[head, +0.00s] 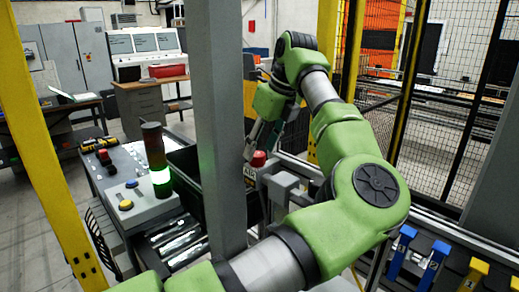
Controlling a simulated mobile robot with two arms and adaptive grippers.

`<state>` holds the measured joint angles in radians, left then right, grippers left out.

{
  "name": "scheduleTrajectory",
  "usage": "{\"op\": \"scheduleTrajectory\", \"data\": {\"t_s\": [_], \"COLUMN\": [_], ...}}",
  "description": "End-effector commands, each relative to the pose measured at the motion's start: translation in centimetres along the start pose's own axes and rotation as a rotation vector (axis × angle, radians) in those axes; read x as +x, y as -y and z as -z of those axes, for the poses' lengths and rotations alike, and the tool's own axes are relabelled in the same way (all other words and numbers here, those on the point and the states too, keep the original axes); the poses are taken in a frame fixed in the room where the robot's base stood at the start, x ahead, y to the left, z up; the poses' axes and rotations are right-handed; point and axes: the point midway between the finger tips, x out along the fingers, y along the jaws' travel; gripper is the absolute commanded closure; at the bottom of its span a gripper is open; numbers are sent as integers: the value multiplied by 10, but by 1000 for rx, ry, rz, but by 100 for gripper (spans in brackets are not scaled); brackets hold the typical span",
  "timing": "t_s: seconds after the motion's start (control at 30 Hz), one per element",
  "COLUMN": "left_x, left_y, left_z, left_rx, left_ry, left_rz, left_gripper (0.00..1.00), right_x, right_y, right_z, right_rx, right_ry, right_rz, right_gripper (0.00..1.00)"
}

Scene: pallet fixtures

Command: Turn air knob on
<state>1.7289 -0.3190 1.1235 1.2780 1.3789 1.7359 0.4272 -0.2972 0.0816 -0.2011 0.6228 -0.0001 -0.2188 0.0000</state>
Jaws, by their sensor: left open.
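My right gripper is not in view.
A grey post (215,125) stands just left of the knob. A signal tower (157,160) lit green stands on a control box with yellow and blue buttons. Blue and yellow clamps (402,250) line the front right. A mesh fence (455,110) closes the right back.

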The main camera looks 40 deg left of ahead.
Motion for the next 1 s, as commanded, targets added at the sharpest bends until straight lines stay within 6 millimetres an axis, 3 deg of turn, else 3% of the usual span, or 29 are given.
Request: {"op": "scheduleTrajectory", "data": {"t_s": [0.2, 0.5, 0.53, 0.67, 1.0], "left_x": [19, 23, 23, 22, 21], "left_y": [0, 0, 0, 0, 0], "left_z": [0, 0, 0, 0, -1], "left_rx": [0, 0, 0, 0, -19], "left_ry": [1, 1, 1, 1, 1], "left_rz": [0, 1, 1, 1, -7], "left_gripper": [55, 55, 58, 92, 94], "right_x": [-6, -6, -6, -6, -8], "right_y": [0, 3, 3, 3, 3], "right_z": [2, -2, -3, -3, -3], "right_rx": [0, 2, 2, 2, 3], "right_ry": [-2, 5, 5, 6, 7], "right_rz": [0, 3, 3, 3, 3], "right_gripper": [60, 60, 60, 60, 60]}}
